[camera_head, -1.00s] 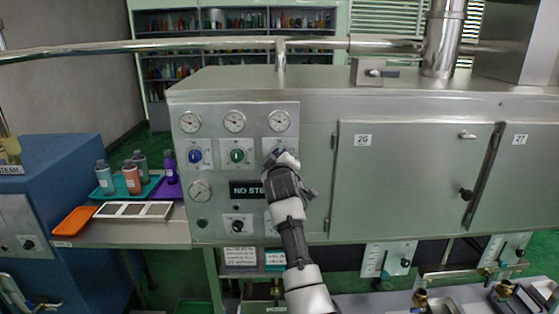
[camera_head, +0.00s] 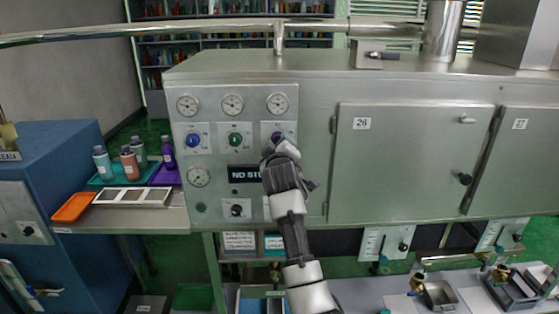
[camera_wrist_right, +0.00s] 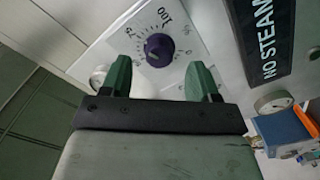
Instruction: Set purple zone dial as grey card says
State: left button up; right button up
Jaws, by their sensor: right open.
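The purple zone dial (camera_wrist_right: 159,48) is a dark purple knob on a white scale plate in the right wrist view. A 100 is readable on its scale; its pointer setting is unclear. In the head view the dial (camera_head: 277,136) shows just above my right gripper, at the right of the row of three dials. My right gripper (camera_wrist_right: 160,75) is open and empty, its green fingers apart on either side just below the knob. No card that is clearly grey can be made out. My left gripper is not in view.
A blue dial (camera_head: 193,141) and a green dial (camera_head: 235,140) sit left, under gauges. A black NO STEAM sign (camera_head: 247,174) is below. A white notice (camera_head: 239,241) and a teal card (camera_head: 274,242) hang under the panel. Bottles stand on trays at left.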

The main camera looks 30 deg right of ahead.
jog(key=b+v, duration=0.1)
jog(key=v, duration=0.6)
jog(key=shift+s+a, duration=0.2)
jog(key=shift+s, duration=0.15)
jog(key=a+f+n+g+y, duration=0.1)
jog(key=a+f+g+y, duration=0.2)
jog(key=f, duration=1.4)
jog(key=a+f+n+g+y, duration=0.1)
jog(key=a+f+y, duration=0.3)
jog(key=f, duration=1.2)
jog(key=s+a+f+g+y, duration=0.1)
jog(key=s+a+f+g, duration=0.1)
jog(key=s+f, duration=0.7)
jog(key=s+a+f+g, duration=0.1)
jog(key=s+a+f, duration=0.3)
jog(key=f, duration=0.9)
jog(key=s+f+m+g, duration=0.1)
jog(key=s+f, duration=0.4)
jog(key=s, duration=0.8)
jog(key=s+f+m+g+y, duration=0.1)
jog(key=s+f+g, duration=0.2)
jog(key=s, duration=1)
jog(key=s+f+m+g, duration=0.1)
jog(key=s+f+g, duration=0.2)
jog(key=s+f, duration=0.6)
jog(key=s, duration=0.4)
jog(key=shift+s+a+f+y, duration=0.25)
jog(key=shift+s+a+y, duration=0.05)
jog(key=shift+s+a, duration=0.1)
